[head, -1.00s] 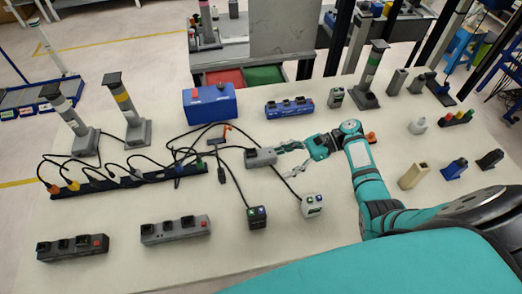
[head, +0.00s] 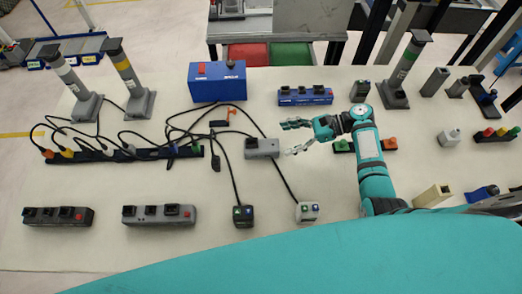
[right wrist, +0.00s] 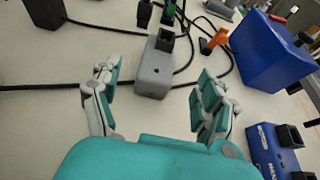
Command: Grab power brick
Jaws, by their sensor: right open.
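A grey power brick (head: 262,148) with a dark socket on top lies on the white table, with black cables around it. In the right wrist view the grey brick (right wrist: 154,74) lies just ahead of my fingers, near the middle of the opening. My right gripper (head: 292,137) comes from the right and is open and empty. Its two fingers (right wrist: 155,88) are spread to either side of the brick's near end in the wrist view, with visible gaps. In the head view the fingertips stop just right of the brick. My left gripper is not in view.
A blue box (head: 217,82) stands behind the brick, and a blue power strip (head: 305,96) lies behind my gripper. A black cube (head: 243,216) and a white cube (head: 307,211) stand in front.

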